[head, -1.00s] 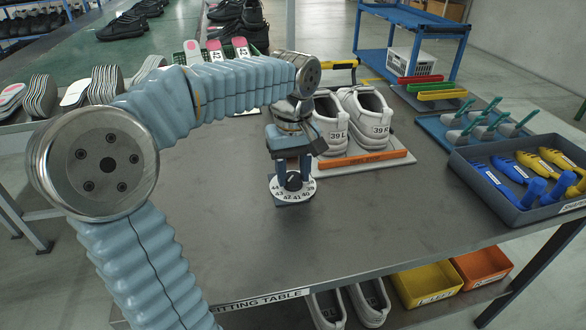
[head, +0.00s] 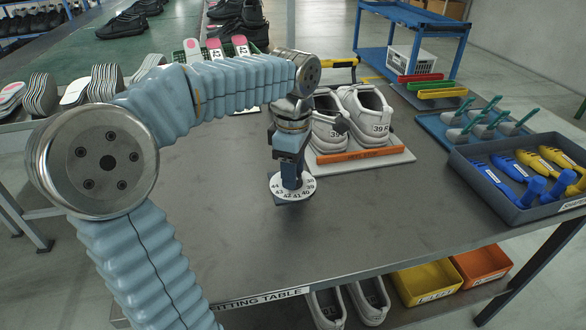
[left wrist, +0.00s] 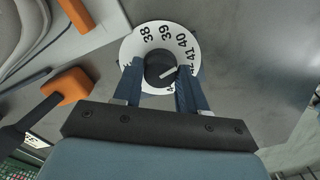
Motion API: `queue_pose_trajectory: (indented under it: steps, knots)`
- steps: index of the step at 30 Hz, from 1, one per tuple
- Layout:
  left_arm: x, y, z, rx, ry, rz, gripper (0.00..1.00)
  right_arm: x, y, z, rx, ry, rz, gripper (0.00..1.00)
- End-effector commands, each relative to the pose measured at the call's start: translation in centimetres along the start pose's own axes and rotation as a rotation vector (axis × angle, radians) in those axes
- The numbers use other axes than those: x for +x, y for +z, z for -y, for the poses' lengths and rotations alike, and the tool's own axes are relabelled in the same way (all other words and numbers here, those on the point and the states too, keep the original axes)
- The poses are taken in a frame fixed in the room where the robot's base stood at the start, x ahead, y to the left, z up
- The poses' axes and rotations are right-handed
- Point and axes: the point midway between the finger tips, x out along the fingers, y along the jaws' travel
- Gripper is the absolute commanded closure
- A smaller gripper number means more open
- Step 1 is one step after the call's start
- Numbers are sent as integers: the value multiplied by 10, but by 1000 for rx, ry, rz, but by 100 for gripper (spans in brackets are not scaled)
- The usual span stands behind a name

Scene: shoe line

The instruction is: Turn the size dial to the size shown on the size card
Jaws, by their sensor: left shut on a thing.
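The size dial (head: 275,189) stands on the grey fitting table, a white disc with printed sizes and a black knob. In the left wrist view the dial (left wrist: 144,41) shows 38, 39, 40 and 41; other numbers are partly covered by the fingers. Its black knob (left wrist: 155,64) has a white pointer aimed roughly toward 41 or just beyond; the exact mark is unclear. My left gripper (left wrist: 160,76) is shut on the knob, a finger at each side. It also shows from above in the head view (head: 291,180). I cannot make out a readable size card. My right gripper is not in view.
White shoes marked 39 (head: 366,118) stand on a board with an orange bar (head: 360,154), right of the dial. A dark tray (head: 514,204) of blue and yellow tools is further right. Upright pieces labelled 42 (head: 240,47) stand behind my arm. The front tabletop is clear.

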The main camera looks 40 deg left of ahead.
Motion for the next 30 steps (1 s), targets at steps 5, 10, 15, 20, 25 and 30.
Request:
queue_pose_trajectory:
  steps: [5, 10, 15, 20, 25, 30]
  knots:
    - [-1, 0, -1, -167, 4, 0, 89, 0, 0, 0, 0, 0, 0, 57]
    - [-1, 0, -1, -328, 4, 0, 89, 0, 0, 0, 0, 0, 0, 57]
    - [-1, -1, -1, -481, 4, 0, 89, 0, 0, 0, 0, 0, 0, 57]
    - [-1, -1, -1, -605, 4, 0, 89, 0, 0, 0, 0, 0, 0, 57]
    - [-1, -1, -1, -707, 4, 1, 89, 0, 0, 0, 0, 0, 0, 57]
    - [-1, -1, -1, -774, 4, 1, 89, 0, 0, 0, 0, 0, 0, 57]
